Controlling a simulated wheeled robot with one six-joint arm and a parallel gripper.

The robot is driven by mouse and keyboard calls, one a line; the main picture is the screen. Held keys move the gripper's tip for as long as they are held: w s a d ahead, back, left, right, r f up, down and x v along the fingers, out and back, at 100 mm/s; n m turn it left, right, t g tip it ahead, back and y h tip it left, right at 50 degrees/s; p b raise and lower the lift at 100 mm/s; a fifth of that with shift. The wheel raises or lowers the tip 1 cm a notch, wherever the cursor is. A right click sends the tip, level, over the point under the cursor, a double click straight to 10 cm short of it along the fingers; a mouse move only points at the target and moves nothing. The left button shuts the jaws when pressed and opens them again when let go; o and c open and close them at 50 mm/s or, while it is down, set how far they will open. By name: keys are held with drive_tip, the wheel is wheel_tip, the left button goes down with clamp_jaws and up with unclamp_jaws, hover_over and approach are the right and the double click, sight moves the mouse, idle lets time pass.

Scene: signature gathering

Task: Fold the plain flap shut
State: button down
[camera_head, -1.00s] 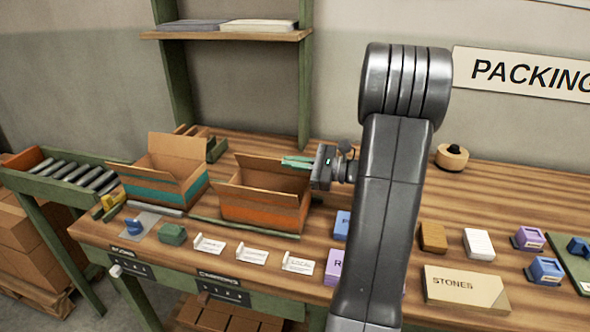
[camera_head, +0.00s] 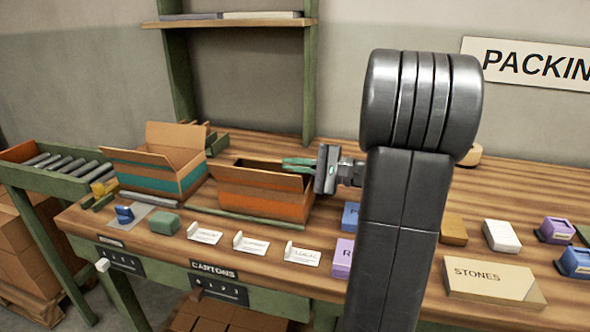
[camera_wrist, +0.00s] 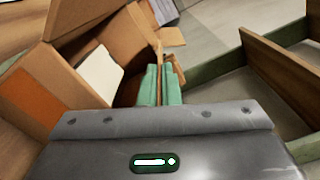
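The orange-banded brown carton (camera_head: 262,203) stands open on the bench in the head view, its inside dark. A plain brown flap (camera_head: 245,178) shows along its near side, and I cannot tell its exact angle. My gripper (camera_head: 298,163) is at the carton's right end, above the opening, with its green fingers pointing left. The fingers hide part of the carton edge.
A teal-banded open carton (camera_head: 160,165) stands to the left, beside the roller conveyor (camera_head: 60,165). White cards (camera_head: 252,243) and small blocks line the front. A "STONES" box (camera_head: 490,280) sits right. A green shelf post (camera_head: 308,80) rises behind.

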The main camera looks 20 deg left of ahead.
drive_tip(key=shift+f, duration=0.1)
idle(0.4)
drive_tip(key=c, duration=1.6)
unclamp_jaws()
drive_tip(key=shift+c, duration=0.2)
